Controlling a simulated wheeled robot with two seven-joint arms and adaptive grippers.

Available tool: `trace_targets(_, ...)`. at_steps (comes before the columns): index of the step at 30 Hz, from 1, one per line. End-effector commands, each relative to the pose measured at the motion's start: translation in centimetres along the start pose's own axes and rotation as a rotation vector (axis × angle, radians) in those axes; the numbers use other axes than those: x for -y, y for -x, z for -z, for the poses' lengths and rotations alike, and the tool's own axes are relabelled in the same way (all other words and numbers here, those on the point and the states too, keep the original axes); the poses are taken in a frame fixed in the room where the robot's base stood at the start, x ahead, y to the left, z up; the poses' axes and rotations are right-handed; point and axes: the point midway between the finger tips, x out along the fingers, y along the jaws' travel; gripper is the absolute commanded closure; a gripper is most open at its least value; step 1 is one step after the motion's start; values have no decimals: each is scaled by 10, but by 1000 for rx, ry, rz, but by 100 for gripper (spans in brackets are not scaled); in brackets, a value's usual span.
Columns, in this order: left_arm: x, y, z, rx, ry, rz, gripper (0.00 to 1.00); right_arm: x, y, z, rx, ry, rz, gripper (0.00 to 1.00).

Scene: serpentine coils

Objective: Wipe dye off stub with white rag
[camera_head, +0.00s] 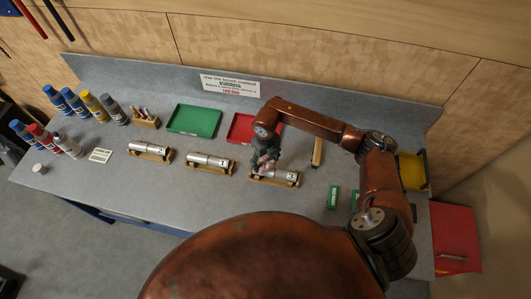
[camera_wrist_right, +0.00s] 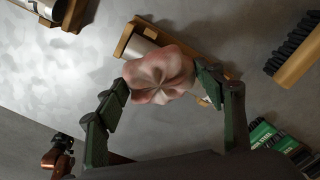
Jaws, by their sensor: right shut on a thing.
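My right gripper (camera_head: 264,162) is at the rightmost metal stub (camera_head: 285,176), marked 3, which lies in a wooden cradle (camera_head: 262,179). In the right wrist view the gripper (camera_wrist_right: 160,80) is shut on the bunched rag (camera_wrist_right: 158,74), white with pink-red stains. The rag covers part of the stub and cradle (camera_wrist_right: 130,38) behind it; I cannot tell whether it touches the stub. Pink also shows at the gripper in the head view. Two other stubs, marked 2 (camera_head: 148,148) and 1 (camera_head: 205,160), lie in their own cradles to the left. My left gripper does not show.
Several bottles (camera_head: 75,103) stand at the left. A green tray (camera_head: 193,121) and a red tray (camera_head: 241,128) lie behind the stubs. A brush (camera_wrist_right: 295,52) lies right of the rag in the wrist view. Small green boxes (camera_head: 333,197) stand at right.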

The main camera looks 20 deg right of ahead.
Motion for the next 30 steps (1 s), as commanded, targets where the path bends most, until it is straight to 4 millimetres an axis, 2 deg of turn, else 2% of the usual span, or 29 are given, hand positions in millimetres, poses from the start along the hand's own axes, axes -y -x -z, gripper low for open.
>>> trace_targets(3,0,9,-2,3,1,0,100,-2,15,-2,3,4,0,60)
trace_targets(14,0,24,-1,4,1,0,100,-2,48,-2,2,5,0,60)
trace_targets(30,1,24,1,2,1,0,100,-2,50,-1,1,4,0,60)
